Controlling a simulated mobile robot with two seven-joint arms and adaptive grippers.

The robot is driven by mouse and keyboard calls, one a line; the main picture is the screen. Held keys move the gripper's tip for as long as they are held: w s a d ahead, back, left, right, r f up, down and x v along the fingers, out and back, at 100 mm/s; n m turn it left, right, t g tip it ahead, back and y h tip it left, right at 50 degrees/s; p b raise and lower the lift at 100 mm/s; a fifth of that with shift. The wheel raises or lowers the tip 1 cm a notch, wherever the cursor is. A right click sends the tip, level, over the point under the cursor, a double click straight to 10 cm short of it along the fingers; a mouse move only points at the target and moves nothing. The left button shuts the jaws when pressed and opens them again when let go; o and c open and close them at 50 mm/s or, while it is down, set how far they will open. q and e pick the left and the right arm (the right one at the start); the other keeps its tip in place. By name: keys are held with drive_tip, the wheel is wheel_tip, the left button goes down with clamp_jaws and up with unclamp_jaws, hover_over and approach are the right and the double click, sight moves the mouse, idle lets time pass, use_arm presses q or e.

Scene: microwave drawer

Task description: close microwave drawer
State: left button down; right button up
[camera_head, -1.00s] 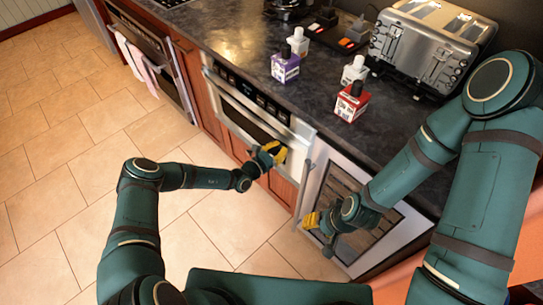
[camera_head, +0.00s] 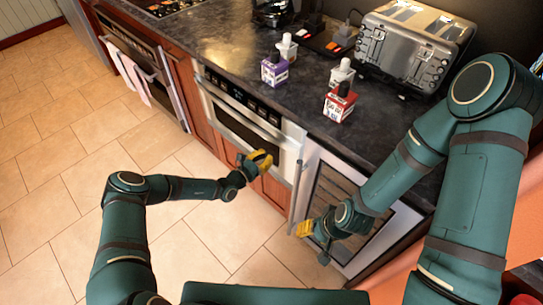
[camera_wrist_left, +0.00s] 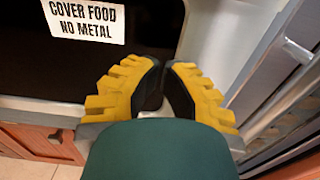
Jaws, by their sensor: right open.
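The microwave drawer (camera_head: 289,163) is a steel-fronted unit with a dark window, set under the counter in the head view. How far it stands open is hard to tell. In the left wrist view a dark panel of it (camera_wrist_left: 40,65) carries a white "COVER FOOD NO METAL" label (camera_wrist_left: 86,20). My left gripper (camera_head: 263,159) is in front of the drawer's lower right part; its yellow fingers (camera_wrist_left: 165,65) come together at the tips with nothing seen between them. Contact with the drawer is unclear. My right gripper (camera_head: 303,229) is open, low before the glass-door cooler.
The glass-door cooler (camera_head: 330,195) with an upright handle is right of the drawer. An oven (camera_head: 150,75) with a towel is at left. Small bottles (camera_head: 340,103) and a toaster (camera_head: 413,48) stand on the dark counter (camera_head: 225,60). The tiled floor (camera_head: 60,180) at left is clear.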

use_arm(q)
drive_tip(key=p+v, duration=0.1)
drive_tip(key=v, duration=0.9)
drive_tip(key=shift+p, duration=0.3)
